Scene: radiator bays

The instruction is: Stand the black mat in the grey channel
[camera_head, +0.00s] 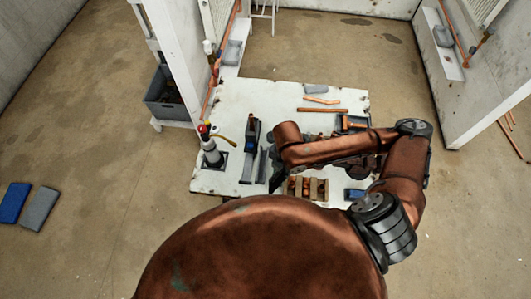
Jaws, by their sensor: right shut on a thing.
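My right gripper (276,171) points down over the table, just right of the grey channel. It is shut on a thin dark piece that looks like the black mat (276,184), seen nearly edge-on; my arm hides part of it. The grey channel (262,165) appears as a narrow grey strip lying lengthwise on the table, left of the gripper. The mat looks apart from the channel, though the small view leaves the gap unclear. My left gripper is not in view.
The white table (235,97) also holds a gas torch (211,153), a dark blue tool (252,131), a wooden crate (318,189) and copper pipes (322,110). Blue (13,203) and grey (39,209) slabs lie on the floor at left. The table's back left is clear.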

